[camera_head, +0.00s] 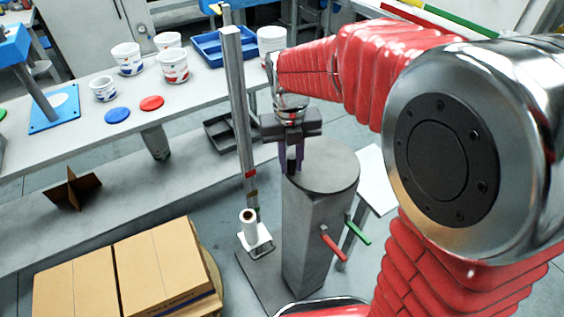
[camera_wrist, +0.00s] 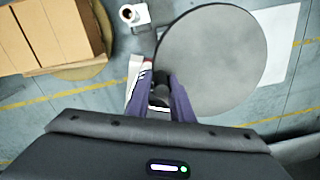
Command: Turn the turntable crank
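The turntable (camera_head: 326,177) is a grey round disc on top of a grey column in the head view. It fills the upper middle of the wrist view (camera_wrist: 212,60). A black upright knob (camera_wrist: 160,92), seemingly the crank handle, stands at the disc's near left edge in the wrist view. My gripper (camera_head: 292,160) points down over the disc's left edge, its purple fingers on either side of the knob. The fingers also show in the wrist view (camera_wrist: 159,88). I cannot tell whether both touch the knob. Its lower part is partly hidden.
A red lever (camera_head: 334,247) and a green lever (camera_head: 358,230) stick out of the column's right side. A grey post (camera_head: 238,110) and a small stand with a white roll (camera_head: 249,222) stand left. Cardboard boxes (camera_head: 167,262) lie lower left. Tubs (camera_head: 173,67) stand on the bench.

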